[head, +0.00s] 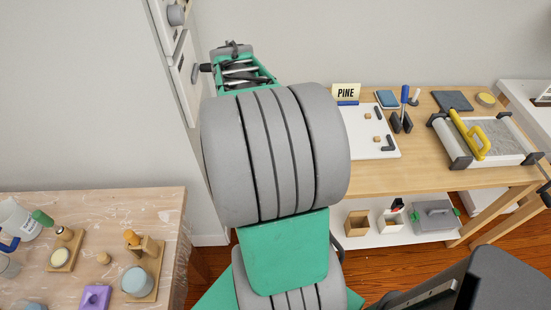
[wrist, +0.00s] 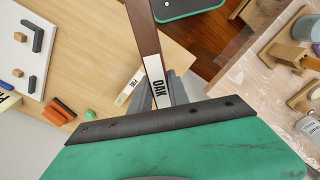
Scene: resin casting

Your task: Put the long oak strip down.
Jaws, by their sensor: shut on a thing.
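The long oak strip (wrist: 143,30) is dark brown with a white end label reading OAK (wrist: 156,82). In the wrist view it runs from the top edge down to my gripper (wrist: 172,92), which is shut on it near its labelled end. The strip appears above the light wooden bench (wrist: 95,50); I cannot tell whether it touches anything. Its far end is out of frame. In the head view my own arm hides the gripper and the strip.
The bench carries a white board (head: 372,130), a PINE sign (head: 346,91) and a grey-and-white tray with a yellow tool (head: 480,138). In the wrist view a small lettered sign (wrist: 129,86) is beside the strip. A cluttered worktable (head: 65,210) is at left in the head view.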

